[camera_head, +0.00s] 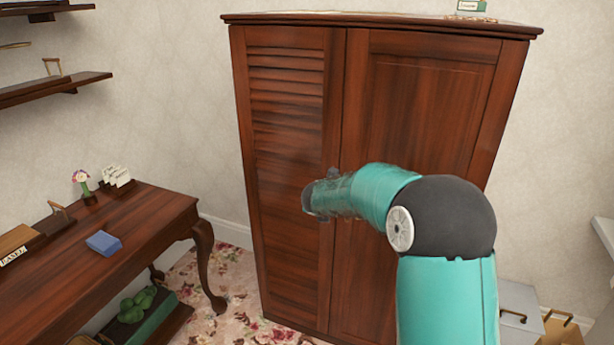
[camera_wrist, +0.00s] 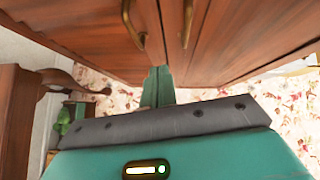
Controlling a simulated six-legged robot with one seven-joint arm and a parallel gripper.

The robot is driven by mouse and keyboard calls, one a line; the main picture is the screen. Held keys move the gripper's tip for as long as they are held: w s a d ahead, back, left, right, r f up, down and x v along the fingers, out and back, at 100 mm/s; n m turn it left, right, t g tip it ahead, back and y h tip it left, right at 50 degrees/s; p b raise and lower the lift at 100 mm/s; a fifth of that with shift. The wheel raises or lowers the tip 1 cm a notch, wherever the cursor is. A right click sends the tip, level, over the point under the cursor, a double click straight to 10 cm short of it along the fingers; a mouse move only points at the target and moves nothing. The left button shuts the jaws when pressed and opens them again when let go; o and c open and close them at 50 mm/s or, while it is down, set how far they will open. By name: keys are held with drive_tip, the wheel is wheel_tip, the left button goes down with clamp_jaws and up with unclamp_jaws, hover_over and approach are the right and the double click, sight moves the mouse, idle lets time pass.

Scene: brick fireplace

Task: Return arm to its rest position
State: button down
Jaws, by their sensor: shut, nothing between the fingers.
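My arm reaches up in front of the tall dark-wood wardrobe (camera_head: 285,200) in the head view, bent at a dark elbow, with its far end over the left door near the middle seam. The fingers cannot be made out there. In the wrist view my gripper (camera_wrist: 157,74) is shut and empty, its teal fingers together below the seam between the doors. Two brass handles, the left one (camera_wrist: 127,20) and the right one (camera_wrist: 187,22), show beyond the fingertips. Both doors look shut.
A grey bin (camera_head: 518,328) sits at lower right. Floral carpet (camera_head: 215,265) lies between desk and wardrobe.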

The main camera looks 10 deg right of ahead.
drive_tip(key=s+a+r+n+t+y, duration=0.2)
drive_tip(key=s+a+r+n, duration=0.1)
drive_tip(key=r+n, duration=0.35)
drive_tip(key=s+a+r+n+t+y, duration=0.1)
drive_tip(key=s+a+r+n, duration=0.1)
drive_tip(key=r+n, duration=0.45)
drive_tip(key=s+a+r+n+y, duration=0.2)
drive_tip(key=s+r+n, duration=0.1)
drive_tip(key=s+n, duration=0.2)
drive_tip(key=s+a+r+n+y, duration=0.1)
drive_tip(key=s+a+r+n, duration=0.1)
drive_tip(key=s+n, duration=0.25)
drive_tip(key=s+d+f+n+g+h, duration=0.1)
drive_tip(key=s+d+f+n+g, duration=0.1)
drive_tip(key=s+n, duration=0.3)
drive_tip(key=s+d+f+n+g, duration=0.2)
drive_tip(key=s+n, duration=0.4)
drive_tip(key=s, duration=0.8)
drive_tip(key=s+d+f+n+g+h, duration=0.1)
drive_tip(key=s+d+n, duration=0.3)
drive_tip(key=s, duration=0.6)
drive_tip(key=shift+f+n+g+h, duration=0.3)
drive_tip(key=shift+f+n+g, duration=0.4)
drive_tip(key=shift+n, duration=0.35)
